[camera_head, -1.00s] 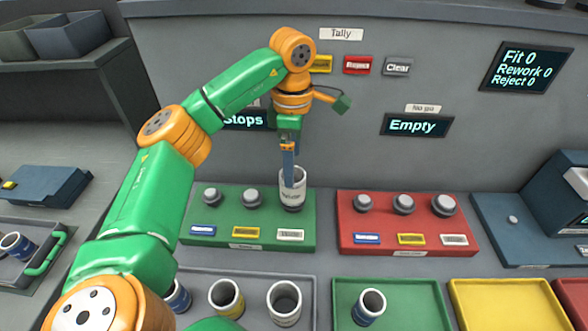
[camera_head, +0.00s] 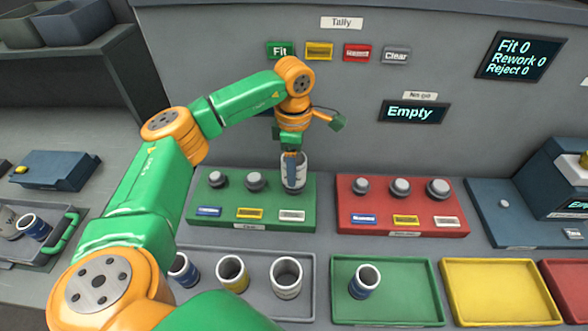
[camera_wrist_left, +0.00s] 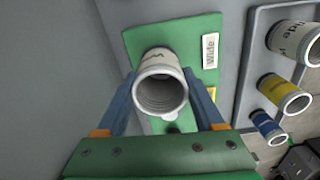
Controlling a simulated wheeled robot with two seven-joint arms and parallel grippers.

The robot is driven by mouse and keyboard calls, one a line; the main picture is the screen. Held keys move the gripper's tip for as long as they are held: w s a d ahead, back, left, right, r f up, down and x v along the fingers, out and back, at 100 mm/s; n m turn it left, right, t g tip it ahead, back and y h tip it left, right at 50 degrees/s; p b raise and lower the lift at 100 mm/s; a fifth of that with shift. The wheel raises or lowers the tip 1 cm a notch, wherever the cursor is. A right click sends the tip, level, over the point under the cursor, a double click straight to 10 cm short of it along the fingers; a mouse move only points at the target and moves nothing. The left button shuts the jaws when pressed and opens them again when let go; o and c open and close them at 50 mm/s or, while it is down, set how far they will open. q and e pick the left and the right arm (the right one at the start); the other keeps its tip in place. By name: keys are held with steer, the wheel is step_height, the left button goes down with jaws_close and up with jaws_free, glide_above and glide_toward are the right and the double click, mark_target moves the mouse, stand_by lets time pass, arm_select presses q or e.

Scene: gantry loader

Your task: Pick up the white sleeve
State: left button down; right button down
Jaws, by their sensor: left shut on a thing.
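The white sleeve (camera_head: 301,170) stands upright over the rightmost post of the green block (camera_head: 270,234), above the white label. My left gripper (camera_head: 293,178) reaches down to it, with its blue fingers on either side, shut on the sleeve. In the left wrist view the sleeve (camera_wrist_left: 160,92) sits between the two fingers (camera_wrist_left: 162,112), its open end facing the camera. The post under it is mostly hidden, and I cannot tell whether the sleeve is lifted. My right gripper is not in view.
Another white-marked sleeve (camera_head: 286,278) stands in the grey tray (camera_head: 303,311) with yellow- and blue-banded ones. A blue-banded sleeve (camera_head: 364,281) is in the green tray (camera_head: 400,310). The red block (camera_head: 402,226) has bare posts. The panel wall is close behind my gripper.

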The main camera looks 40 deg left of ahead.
arm_select(q)
steer(key=shift+r, duration=0.1)
steer(key=shift+r, duration=0.25)
steer(key=s+d+r+b, duration=0.1)
steer(key=s+d+r, duration=0.8)
steer(key=r, duration=0.3)
steer(key=shift+s+r+b, duration=0.2)
steer(key=shift+s+b, duration=0.2)
steer(key=shift+s, duration=0.5)
steer(key=shift+a, duration=0.1)
step_height(320, 180, up, 4)
steer(key=p, duration=0.4)
steer(key=shift+r+p, duration=0.25)
steer(key=shift+p, duration=0.15)
